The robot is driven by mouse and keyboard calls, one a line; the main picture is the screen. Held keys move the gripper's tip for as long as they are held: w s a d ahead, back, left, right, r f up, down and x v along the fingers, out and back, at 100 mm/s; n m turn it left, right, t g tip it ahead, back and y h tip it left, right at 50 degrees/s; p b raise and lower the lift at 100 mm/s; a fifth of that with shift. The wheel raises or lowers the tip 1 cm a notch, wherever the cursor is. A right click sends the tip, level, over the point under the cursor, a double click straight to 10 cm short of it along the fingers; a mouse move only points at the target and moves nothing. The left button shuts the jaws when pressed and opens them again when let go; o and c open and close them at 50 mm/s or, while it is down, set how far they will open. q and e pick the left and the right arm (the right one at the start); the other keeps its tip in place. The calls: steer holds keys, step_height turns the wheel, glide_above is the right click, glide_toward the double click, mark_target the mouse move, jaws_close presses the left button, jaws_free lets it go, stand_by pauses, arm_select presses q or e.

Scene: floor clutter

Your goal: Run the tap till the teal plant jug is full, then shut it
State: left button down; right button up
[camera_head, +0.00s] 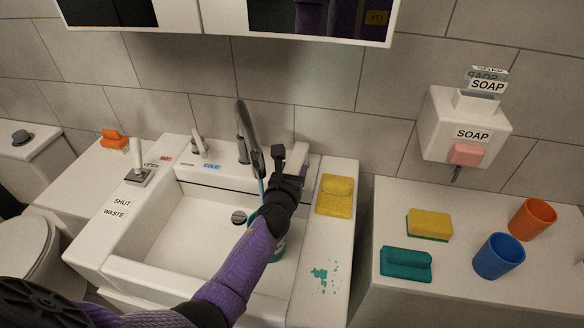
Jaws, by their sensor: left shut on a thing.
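My left gripper (289,156) is just right of the grey tap spout (246,135), with its purple-sleeved arm crossing the sink from the lower left. It is shut on what looks like a white upright tap lever (302,153) at the sink's back; the contact is partly hidden. A thin blue stream of water (262,187) falls from the spout. The teal jug (279,250) is in the basin below, mostly hidden behind my forearm; its water level cannot be seen. My right gripper is out of view.
Cups (498,256) and more sponges (406,263) occupy the right counter. A cabinet (315,22) overhangs.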

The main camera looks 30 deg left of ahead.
arm_select(q)
steer(key=shift+c, duration=0.4)
jaws_free()
steer(key=p+v, duration=0.3)
steer(key=v, duration=0.7)
